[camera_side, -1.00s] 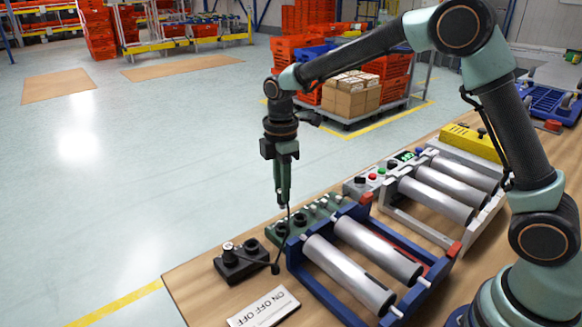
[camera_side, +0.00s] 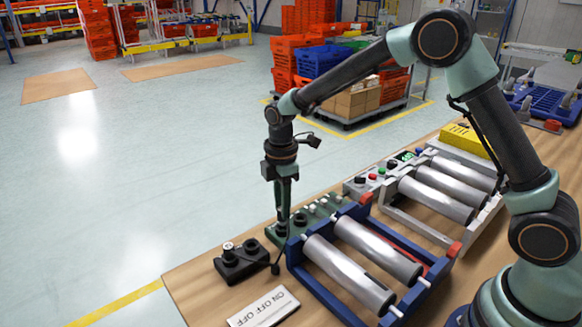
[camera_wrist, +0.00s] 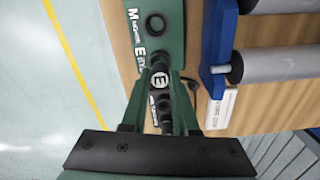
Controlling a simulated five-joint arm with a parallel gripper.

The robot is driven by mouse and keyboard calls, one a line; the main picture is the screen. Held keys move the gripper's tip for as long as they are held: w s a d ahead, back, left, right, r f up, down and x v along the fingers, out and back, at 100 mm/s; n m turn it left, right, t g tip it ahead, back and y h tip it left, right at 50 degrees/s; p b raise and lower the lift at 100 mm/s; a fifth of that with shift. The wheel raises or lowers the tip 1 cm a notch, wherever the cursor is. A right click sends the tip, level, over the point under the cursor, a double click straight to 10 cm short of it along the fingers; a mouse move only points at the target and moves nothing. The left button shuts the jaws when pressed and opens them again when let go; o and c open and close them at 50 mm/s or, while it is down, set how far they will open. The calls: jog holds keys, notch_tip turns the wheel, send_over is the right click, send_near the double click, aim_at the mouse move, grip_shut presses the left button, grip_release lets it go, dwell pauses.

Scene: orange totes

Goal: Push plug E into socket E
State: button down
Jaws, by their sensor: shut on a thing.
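My gripper (camera_side: 283,218) points straight down at the left end of the green socket panel (camera_side: 300,222), with its tips close over the panel. In the wrist view my gripper (camera_wrist: 158,100) has its two green fingers closed around a dark plug with a round white E label, plug E (camera_wrist: 158,79). The panel (camera_wrist: 143,45) lies below the plug in that view, with printed white letters and a round dark socket (camera_wrist: 155,25) visible beyond the plug. The spot directly under the plug is hidden, so I cannot tell whether the plug's end is inside a socket.
A black box with round knobs (camera_side: 240,260) and a label plate (camera_side: 263,307) lie on the wooden table at the left front. A blue-framed roller section (camera_side: 300,262) stands close to the right of the panel. A dark cable runs near the box.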

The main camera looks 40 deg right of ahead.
jog(key=shift+f, duration=0.35)
jog(key=shift+f, duration=0.3)
jog(key=shift+f, duration=0.45)
dwell(0.6)
jog(key=c, duration=0.6)
grip_release()
jog(key=shift+r, duration=0.1)
notch_tip(320, 180, up, 12)
